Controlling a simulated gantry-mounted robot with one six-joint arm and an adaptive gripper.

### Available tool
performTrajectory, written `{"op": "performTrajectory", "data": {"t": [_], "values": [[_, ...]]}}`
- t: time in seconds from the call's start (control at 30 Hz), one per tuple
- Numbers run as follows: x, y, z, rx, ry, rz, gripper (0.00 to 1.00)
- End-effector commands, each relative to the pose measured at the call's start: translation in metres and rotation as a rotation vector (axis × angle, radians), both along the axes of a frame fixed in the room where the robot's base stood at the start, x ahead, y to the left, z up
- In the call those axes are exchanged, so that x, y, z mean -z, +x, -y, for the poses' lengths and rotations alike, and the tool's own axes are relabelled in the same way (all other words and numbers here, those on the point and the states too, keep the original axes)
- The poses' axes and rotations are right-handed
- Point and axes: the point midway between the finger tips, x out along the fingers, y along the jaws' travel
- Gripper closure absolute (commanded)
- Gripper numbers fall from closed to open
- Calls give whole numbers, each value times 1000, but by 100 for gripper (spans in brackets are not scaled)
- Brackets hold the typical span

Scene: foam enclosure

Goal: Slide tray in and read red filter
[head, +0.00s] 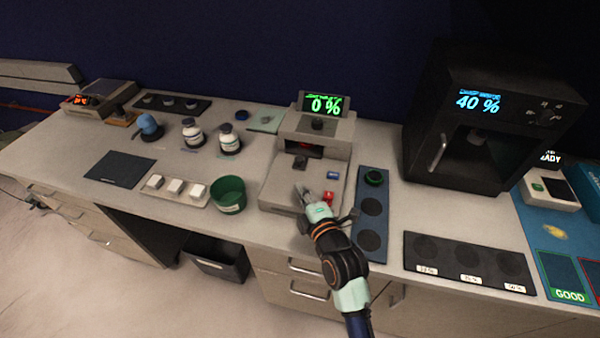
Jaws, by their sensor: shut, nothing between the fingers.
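The reader device (317,127) stands at the middle of the bench, with a display (324,104) showing 0 % in green. Below the display is a dark slot (304,149) with a red tint inside. A light base plate (283,183) extends in front of it, carrying a small dark piece (300,162), a blue button (333,175) and a red button (328,197). I cannot tell whether this plate is the tray. My gripper (302,188) is shut and empty, over the plate's front part, left of the red button. Contact is unclear.
A dark strip with round wells (371,211) lies to the right, with a green-rimmed round piece (374,178) in its far well. A black oven-like box (470,130) reads 40 %. A green cup (229,195) and white blocks (175,188) stand left; bottles (193,134) stand behind.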

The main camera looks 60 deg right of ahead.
Motion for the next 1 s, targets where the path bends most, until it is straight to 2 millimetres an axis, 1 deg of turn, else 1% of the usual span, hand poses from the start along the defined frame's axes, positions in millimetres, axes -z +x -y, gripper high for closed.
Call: {"op": "performTrajectory", "data": {"t": [0.03, 0.2, 0.3, 0.4, 0.5, 0.63, 0.93, 0.97, 1.0], "values": [[3, 9, 7, -1, -1, 1, 100], [8, 37, 32, 0, 0, 0, 100], [10, 50, 46, 2, 0, 1, 100], [13, 49, 63, 3, 0, 1, 100], [14, 50, 73, 2, 1, 0, 100], [14, 51, 79, 1, 1, 0, 100], [14, 50, 80, 2, 1, 0, 100], [15, 50, 82, 4, 0, 1, 100], [17, 47, 89, 11, 0, 1, 100]]}}
